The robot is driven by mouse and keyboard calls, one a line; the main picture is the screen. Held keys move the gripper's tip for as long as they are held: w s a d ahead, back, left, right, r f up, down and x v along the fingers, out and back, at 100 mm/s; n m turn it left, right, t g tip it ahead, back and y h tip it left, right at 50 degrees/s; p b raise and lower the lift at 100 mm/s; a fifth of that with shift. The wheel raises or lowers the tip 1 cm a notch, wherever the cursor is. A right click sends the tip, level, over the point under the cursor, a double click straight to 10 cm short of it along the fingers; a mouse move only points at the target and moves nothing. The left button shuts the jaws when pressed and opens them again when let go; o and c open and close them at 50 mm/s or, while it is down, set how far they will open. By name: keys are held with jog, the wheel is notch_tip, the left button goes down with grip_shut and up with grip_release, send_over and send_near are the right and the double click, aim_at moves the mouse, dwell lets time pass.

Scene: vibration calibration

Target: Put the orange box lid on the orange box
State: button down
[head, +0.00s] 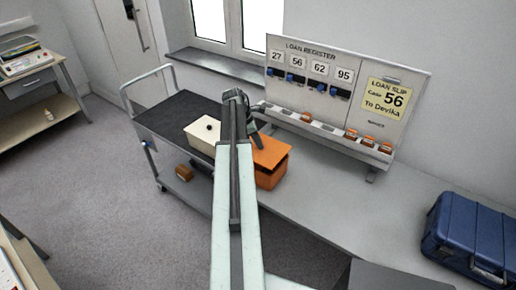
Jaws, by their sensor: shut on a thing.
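The orange box (271,180) stands on the grey bench, just right of my arm. The orange box lid (271,152) is over the top of the box, with a dark gap showing between them at the right. The lid looks slightly askew; I cannot tell whether it touches the rim. My gripper (258,142) is over the lid's left part and shut on it. The fingertips and the grip point are small and partly hidden by my arm. My arm also covers the box's left side.
A blue case (468,238) is at right. Bare bench (330,190) lies between.

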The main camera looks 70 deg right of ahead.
jog(key=shift+f+b, duration=2.25)
jog(key=shift+f, duration=0.05)
jog(key=c, duration=1.2)
grip_release()
jog(key=shift+r, duration=0.15)
jog(key=shift+r+p, duration=0.3)
jog(key=shift+p, duration=0.15)
jog(key=p+v, duration=1.1)
jog(key=v, duration=0.1)
